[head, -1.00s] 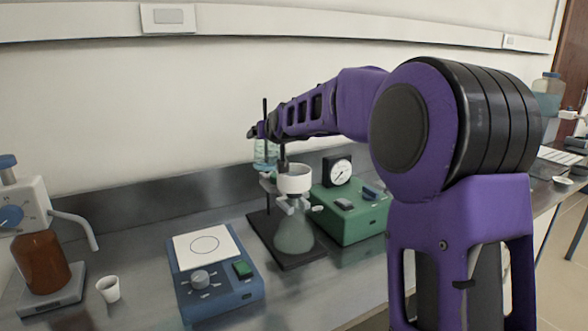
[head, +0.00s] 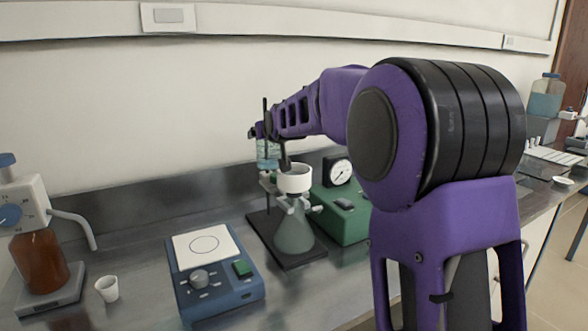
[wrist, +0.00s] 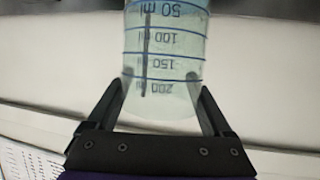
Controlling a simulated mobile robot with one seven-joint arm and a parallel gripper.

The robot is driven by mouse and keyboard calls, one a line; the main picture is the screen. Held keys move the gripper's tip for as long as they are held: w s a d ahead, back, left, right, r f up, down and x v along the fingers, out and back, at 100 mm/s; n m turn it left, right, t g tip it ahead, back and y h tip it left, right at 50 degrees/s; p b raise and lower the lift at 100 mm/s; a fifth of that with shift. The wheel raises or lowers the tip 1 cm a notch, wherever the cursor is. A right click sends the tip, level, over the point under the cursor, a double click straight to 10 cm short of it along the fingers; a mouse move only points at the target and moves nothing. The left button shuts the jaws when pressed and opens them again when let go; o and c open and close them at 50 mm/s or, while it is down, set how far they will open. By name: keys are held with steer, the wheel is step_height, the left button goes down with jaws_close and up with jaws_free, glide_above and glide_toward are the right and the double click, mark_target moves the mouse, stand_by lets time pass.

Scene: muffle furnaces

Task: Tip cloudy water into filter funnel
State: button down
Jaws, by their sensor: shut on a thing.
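The filter funnel (head: 294,179) is a white cup-shaped piece on top of a conical flask (head: 294,232), clamped to a stand on a dark base. My gripper (wrist: 164,105) is shut on a clear beaker (wrist: 165,55) with blue volume marks and pale, cloudy liquid. In the head view the beaker (head: 267,152) is partly hidden by my gripper (head: 264,136). It is above and slightly left of the funnel in the picture, near the stand's rod. The beaker's markings read upside down in the wrist view. I cannot tell whether it is tilted.
A green box with a round gauge (head: 340,210) stands right of the flask. A blue stirrer plate (head: 213,270) is at front left, with a small white cup (head: 107,289) and a brown bottle dispenser (head: 40,262) further left. The wall is behind.

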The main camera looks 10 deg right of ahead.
steer(key=shift+r+p, duration=1.25)
steer(key=shift+r, duration=1.05)
